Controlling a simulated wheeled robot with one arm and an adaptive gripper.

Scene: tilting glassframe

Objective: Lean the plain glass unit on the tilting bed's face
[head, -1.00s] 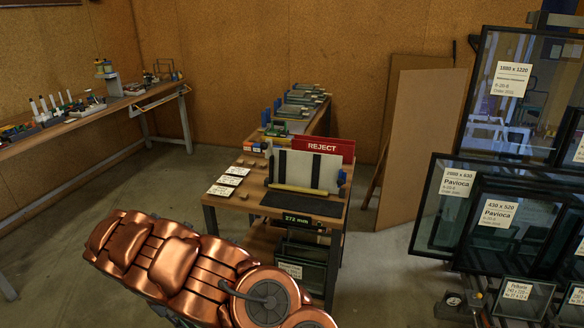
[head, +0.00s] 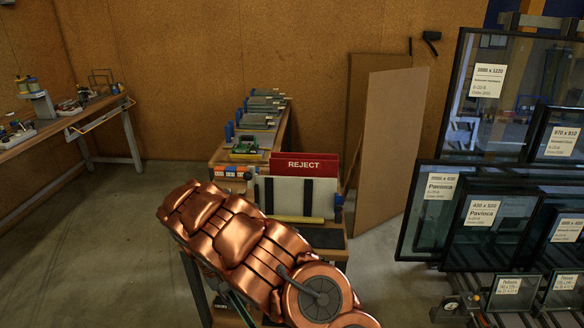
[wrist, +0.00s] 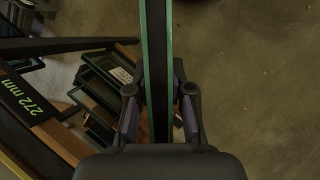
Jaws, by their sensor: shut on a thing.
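In the wrist view my gripper (wrist: 158,98) is shut on the plain glass unit (wrist: 157,45), seen edge-on as a dark upright strip with green edges. In the head view my copper arm hides the gripper. A thin greenish edge shows under the arm there; I cannot tell if it is the same unit. The tilting bed (head: 308,198) stands on the small bench (head: 335,254), its pale face crossed by two dark strips, with a yellow bar along its foot. The face is bare. In the wrist view the unit is apart from the bench, to its right.
A red REJECT board (head: 304,164) stands behind the bed. Framed dark panes (head: 437,212) fill a rack at the right. A brown board (head: 392,165) leans behind. Floor on the left is clear.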

